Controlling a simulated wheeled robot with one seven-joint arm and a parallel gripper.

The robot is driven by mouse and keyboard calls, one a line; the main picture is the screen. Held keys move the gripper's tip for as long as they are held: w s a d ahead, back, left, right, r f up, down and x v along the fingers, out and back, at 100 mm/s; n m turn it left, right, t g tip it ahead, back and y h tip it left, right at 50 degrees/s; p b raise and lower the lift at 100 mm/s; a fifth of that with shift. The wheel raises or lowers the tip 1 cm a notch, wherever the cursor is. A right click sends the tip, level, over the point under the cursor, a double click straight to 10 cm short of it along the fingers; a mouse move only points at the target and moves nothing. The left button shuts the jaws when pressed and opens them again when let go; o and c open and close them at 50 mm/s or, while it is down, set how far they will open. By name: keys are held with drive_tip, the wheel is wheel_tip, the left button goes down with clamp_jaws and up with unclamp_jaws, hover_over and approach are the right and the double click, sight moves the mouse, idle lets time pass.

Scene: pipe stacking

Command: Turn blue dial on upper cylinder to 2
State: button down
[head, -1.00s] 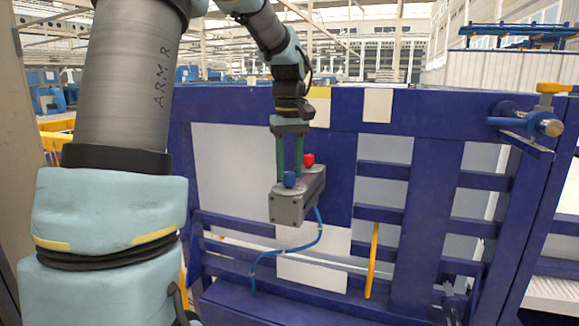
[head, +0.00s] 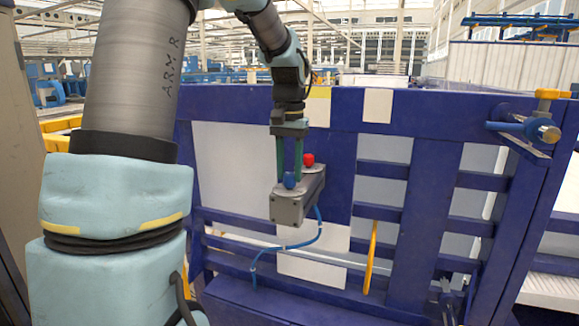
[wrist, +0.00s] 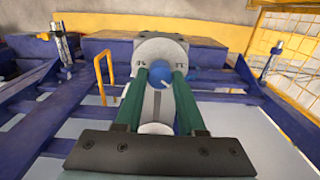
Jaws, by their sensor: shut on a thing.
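A grey box-shaped unit (head: 292,208) with a blue dial (head: 290,180) and a red dial (head: 308,160) on top is fixed to the blue frame. My gripper (head: 289,172) reaches down from above with its green fingers at the blue dial. In the wrist view the blue dial (wrist: 160,77) sits between the two fingertips (wrist: 160,74), which are shut on it. Around it is a round pale plate (wrist: 158,50) with small dark marks, too small to read. The red dial is not visible in the wrist view.
The blue frame (head: 425,220) with crossbars stands around the unit. A blue hose (head: 290,247) hangs below it, and a yellow handle (head: 371,257) is to the right.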

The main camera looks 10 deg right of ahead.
sight(289, 174)
drive_tip(key=shift+m, duration=0.4)
drive_tip(key=c, duration=0.5)
unclamp_jaws()
drive_tip(key=shift+r, duration=0.1)
wheel_tip(289, 174, up, 11)
drive_tip(key=b, duration=0.2)
drive_tip(key=shift+f, duration=0.2)
drive_tip(key=s+a+f+n, duration=0.2)
drive_tip(key=s+a+f, duration=0.2)
drive_tip(key=f, duration=0.3)
drive_tip(key=s+a+f+n+t, duration=0.1)
drive_tip(key=s+a+f, duration=0.4)
drive_tip(key=a+f, duration=0.2)
drive_tip(key=s+a+f+n, duration=0.2)
drive_tip(key=s+a+f, duration=0.2)
drive_tip(key=f, duration=0.5)
drive_tip(key=shift+s+a+f+n+t, duration=0.25)
drive_tip(key=shift+a+n+t, duration=0.05)
drive_tip(key=shift+a, duration=0.4)
